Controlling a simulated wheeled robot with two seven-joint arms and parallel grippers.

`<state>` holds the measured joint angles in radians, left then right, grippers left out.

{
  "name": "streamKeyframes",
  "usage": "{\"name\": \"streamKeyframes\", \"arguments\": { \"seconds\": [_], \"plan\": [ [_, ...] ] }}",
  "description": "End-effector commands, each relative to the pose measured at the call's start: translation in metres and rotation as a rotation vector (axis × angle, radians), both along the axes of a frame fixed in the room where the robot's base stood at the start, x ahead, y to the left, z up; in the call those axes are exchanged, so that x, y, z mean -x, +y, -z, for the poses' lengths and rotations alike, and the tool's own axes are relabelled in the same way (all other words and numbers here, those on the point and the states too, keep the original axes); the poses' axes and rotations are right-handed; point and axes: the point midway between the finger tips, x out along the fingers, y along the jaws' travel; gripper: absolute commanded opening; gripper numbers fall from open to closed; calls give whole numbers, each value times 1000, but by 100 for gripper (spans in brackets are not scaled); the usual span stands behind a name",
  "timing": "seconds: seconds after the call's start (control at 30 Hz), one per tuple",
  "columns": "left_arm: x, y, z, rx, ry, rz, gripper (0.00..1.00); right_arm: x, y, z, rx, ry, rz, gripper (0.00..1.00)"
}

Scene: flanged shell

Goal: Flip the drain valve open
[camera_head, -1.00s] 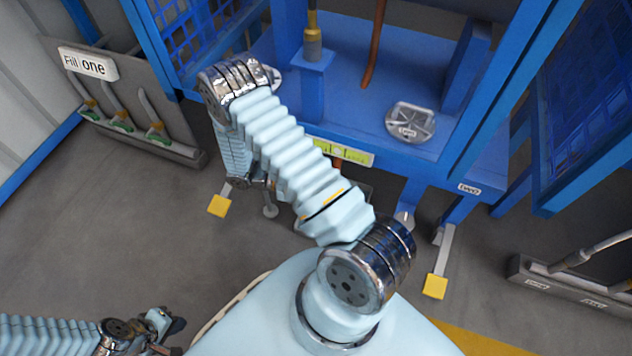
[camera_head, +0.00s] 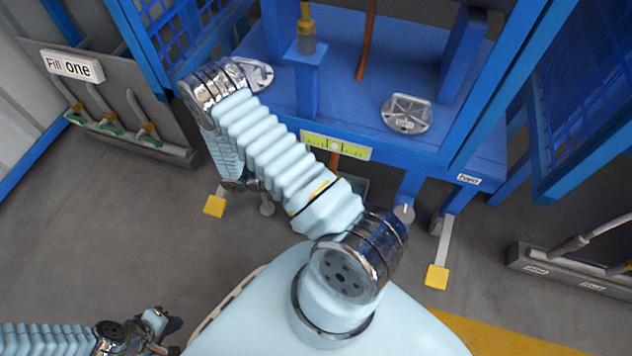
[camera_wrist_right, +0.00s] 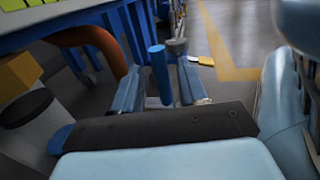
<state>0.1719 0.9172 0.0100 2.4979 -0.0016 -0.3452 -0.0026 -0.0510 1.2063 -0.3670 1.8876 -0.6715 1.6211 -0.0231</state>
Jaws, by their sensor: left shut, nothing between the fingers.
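In the right wrist view, a blue rod-like handle (camera_wrist_right: 160,75) stands below the bench, close to a curved orange-brown pipe (camera_wrist_right: 95,40). It may be the drain valve's lever; the valve body is not clear. My right gripper (camera_wrist_right: 157,68) has two blue-grey fingers apart, with the rod showing between them. I cannot tell whether they touch it. In the head view my right arm hides that gripper. The pipe (camera_head: 335,160) shows there below the bench's front edge. My left gripper (camera_head: 160,332) is shut and empty at the lower left, far from the bench.
The blue bench (camera_head: 350,100) carries a round metal flanged part (camera_head: 407,113). A yellow-green label (camera_head: 335,146) is on its front edge. A rack with a "Fill one" sign (camera_head: 73,65) stands at left. Yellow foot pads (camera_head: 436,277) lie on the floor. Open grey floor (camera_head: 110,240) is at left.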

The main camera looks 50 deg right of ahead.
Motion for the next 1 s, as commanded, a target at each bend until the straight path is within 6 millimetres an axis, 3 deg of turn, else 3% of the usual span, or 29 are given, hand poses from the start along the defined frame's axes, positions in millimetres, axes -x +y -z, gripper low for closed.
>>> {"name": "streamKeyframes", "arguments": {
  "seconds": [0.37,0.8,1.0],
  "plan": [
    [0,0,0,0,0,0,0,-5,3,0,1,1,0,44],
    [0,0,4,1,1,0,0,-86,57,3,0,-2,-1,44],
    [0,-1,6,1,2,1,0,-110,73,3,1,-1,-1,44]
  ]
}}
